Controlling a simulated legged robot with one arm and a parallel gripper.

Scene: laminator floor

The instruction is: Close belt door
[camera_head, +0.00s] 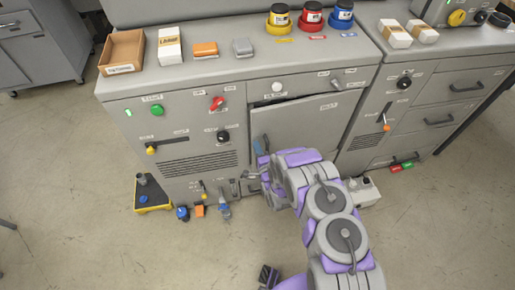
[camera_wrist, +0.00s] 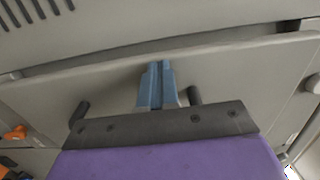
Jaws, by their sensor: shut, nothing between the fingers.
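The belt door (camera_head: 312,122) is a grey panel in the front of the grey machine, right of the vents. It stands slightly ajar, with a dark gap along its top edge. In the wrist view the door (camera_wrist: 225,75) fills the middle, with a dark gap at upper right. My gripper (camera_head: 262,145) has blue fingers and is at the door's lower left part. In the wrist view my gripper (camera_wrist: 159,70) is shut and empty, its fingertips against or just in front of the panel; I cannot tell which.
The machine top (camera_head: 240,70) carries a cardboard box (camera_head: 122,52) and several colored jars. A red switch (camera_head: 216,103) and a green button (camera_head: 157,110) are left of the door. A yellow-edged tray (camera_head: 152,194) and small items lie on the floor. Open floor lies in front.

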